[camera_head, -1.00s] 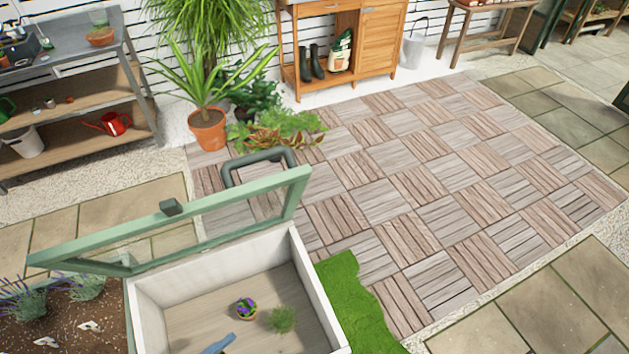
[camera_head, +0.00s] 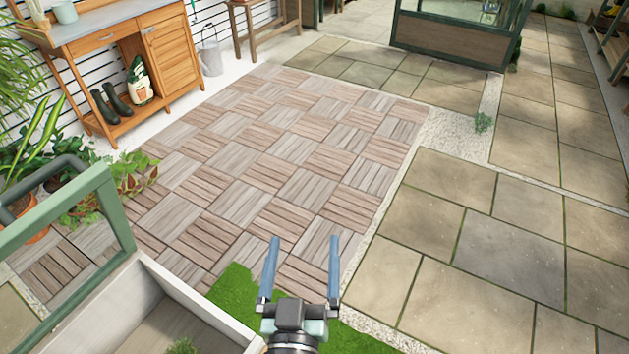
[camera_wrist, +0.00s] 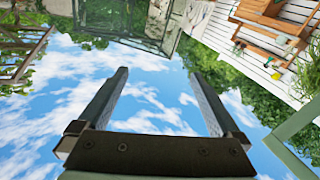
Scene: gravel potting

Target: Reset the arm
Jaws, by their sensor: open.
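My gripper (camera_head: 302,270) shows at the bottom middle of the head view, its two blue-grey fingers apart with nothing between them. It is in the air over the green turf patch (camera_head: 237,290), to the right of the white cold frame box (camera_head: 185,290). In the wrist view my gripper (camera_wrist: 158,100) is open and empty, with sky and clouds behind the fingers, and the garden shows at the top edge.
The green-framed lid (camera_head: 100,222) of the box stands raised at the left. A wooden potting bench (camera_head: 180,55) with boots stands at the back left. Wooden deck tiles (camera_head: 270,160) and stone paving (camera_head: 480,225) beyond my gripper are clear.

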